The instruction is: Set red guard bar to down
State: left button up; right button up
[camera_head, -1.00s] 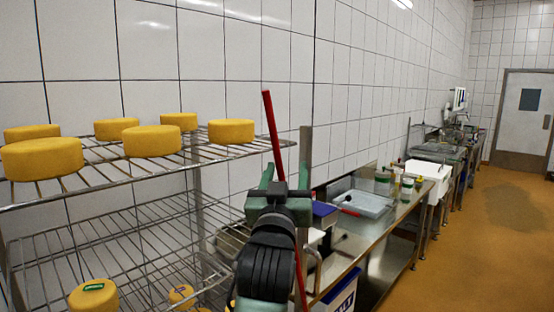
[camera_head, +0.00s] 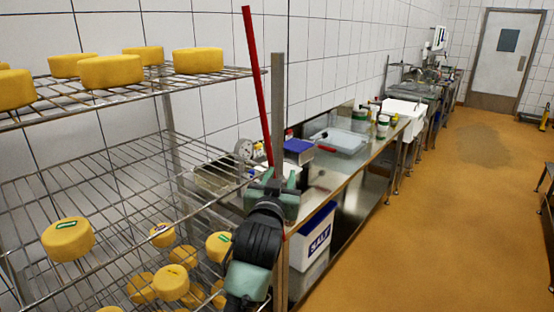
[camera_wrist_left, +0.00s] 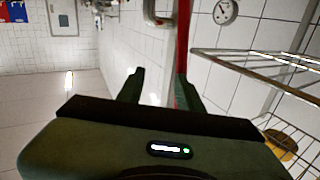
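The red guard bar (camera_head: 256,85) stands nearly upright, tilted slightly left at the top, at the right end of the wire rack beside its metal post. My left gripper (camera_head: 275,180) is low on the bar, in front of it from the head view. In the left wrist view the fingers (camera_wrist_left: 158,88) are spread apart. The red bar (camera_wrist_left: 183,45) runs close to the inner side of the right-hand finger; I cannot tell whether they touch. The bar's lower part is largely hidden behind my gripper. My right gripper is not in view.
The wire rack (camera_head: 120,98) holds yellow cheeses on its shelves at left. A steel table (camera_head: 345,180) stands behind my gripper, with a blue-lidded box (camera_head: 298,150) and a tray (camera_head: 340,140). A salt bin (camera_head: 312,238) is below.

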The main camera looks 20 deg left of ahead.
pick_arm(q)
notch_tip(320, 180, down, 10)
jog(key=w+d+m+g+b, duration=0.1)
jog(key=shift+w+d+f+h, duration=0.15)
jog(key=shift+f+h, duration=0.1)
jog(key=shift+h, duration=0.15)
jog(key=shift+c, duration=0.4)
